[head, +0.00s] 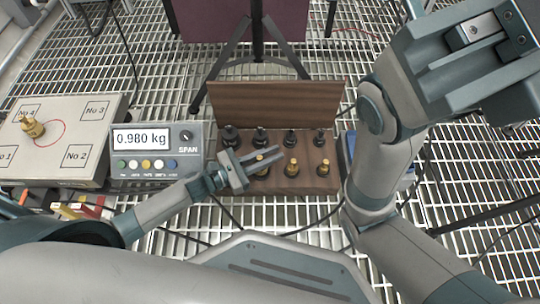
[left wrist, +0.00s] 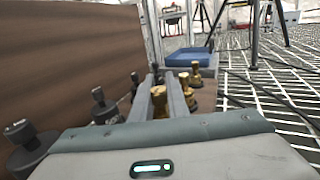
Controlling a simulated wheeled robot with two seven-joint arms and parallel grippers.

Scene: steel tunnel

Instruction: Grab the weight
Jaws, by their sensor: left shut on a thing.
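My left gripper (head: 264,164) reaches over the front row of the wooden weight box. Its fingers are shut on a brass weight (head: 262,158), which is partly hidden by them. In the left wrist view the weight's brass knob (left wrist: 159,96) shows between the two fingers (left wrist: 162,88). The weight seems to be still in the box; its base is hidden. Two more brass weights stand to its right, one near (head: 292,168) and one farther right (head: 325,169). My right gripper (head: 490,85) is high at the right, close to the camera; its jaw state is unclear.
Several black weights (head: 260,138) stand in the back row of the wooden box (head: 275,103), whose lid stands open behind. At left, a scale (head: 62,112) carries a brass weight (head: 32,127) beside a red circle. Its display (head: 141,138) reads 0.980 kg. A blue case (left wrist: 185,57) lies beyond the box.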

